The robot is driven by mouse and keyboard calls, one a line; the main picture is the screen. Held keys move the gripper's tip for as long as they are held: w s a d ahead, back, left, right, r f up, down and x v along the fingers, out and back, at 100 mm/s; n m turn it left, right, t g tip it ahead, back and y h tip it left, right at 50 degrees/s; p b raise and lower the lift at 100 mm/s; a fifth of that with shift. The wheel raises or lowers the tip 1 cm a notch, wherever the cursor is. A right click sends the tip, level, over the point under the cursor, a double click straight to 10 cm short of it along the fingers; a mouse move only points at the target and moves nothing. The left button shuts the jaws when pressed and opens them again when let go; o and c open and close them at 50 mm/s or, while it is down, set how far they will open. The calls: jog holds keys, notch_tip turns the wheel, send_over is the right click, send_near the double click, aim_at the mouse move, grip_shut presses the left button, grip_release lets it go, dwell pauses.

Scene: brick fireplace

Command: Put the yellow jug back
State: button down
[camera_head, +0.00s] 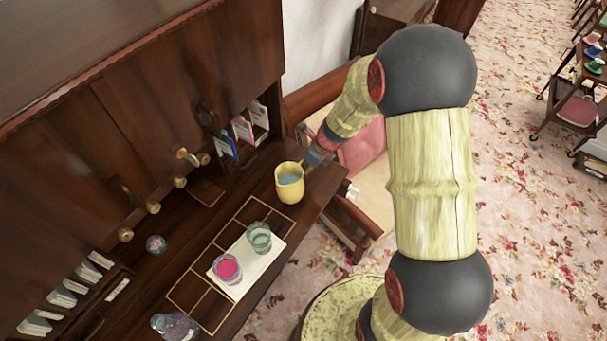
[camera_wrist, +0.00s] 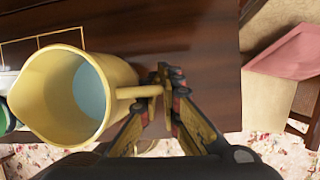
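The yellow jug (camera_head: 290,188) is upright at the right end of the dark wooden desk top, by the upper corner of the gold-lined grid. It holds pale blue-grey liquid. In the wrist view the jug (camera_wrist: 45,105) fills the left side, with its handle pointing right between my fingers. My gripper (camera_wrist: 160,100) appears shut on that handle. In the head view my gripper (camera_head: 312,160) is at the jug's right side, partly hidden by my arm. I cannot tell whether the jug's base touches the desk.
A white tray (camera_head: 247,277) on the grid (camera_head: 190,292) carries a green glass (camera_head: 259,238) and a glass with pink contents (camera_head: 227,268). A purple glass object (camera_head: 174,326) stands at the front. Cabinet doors (camera_head: 150,110) rise behind. A chair with a pink cushion (camera_head: 362,150) is to the right.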

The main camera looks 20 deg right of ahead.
jog(key=shift+w+f, duration=0.1)
jog(key=shift+f, duration=1.5)
jog(key=shift+f+b, duration=0.15)
jog(key=shift+b, duration=0.2)
jog(key=c, duration=2.1)
grip_release()
jog(key=shift+o, duration=0.5)
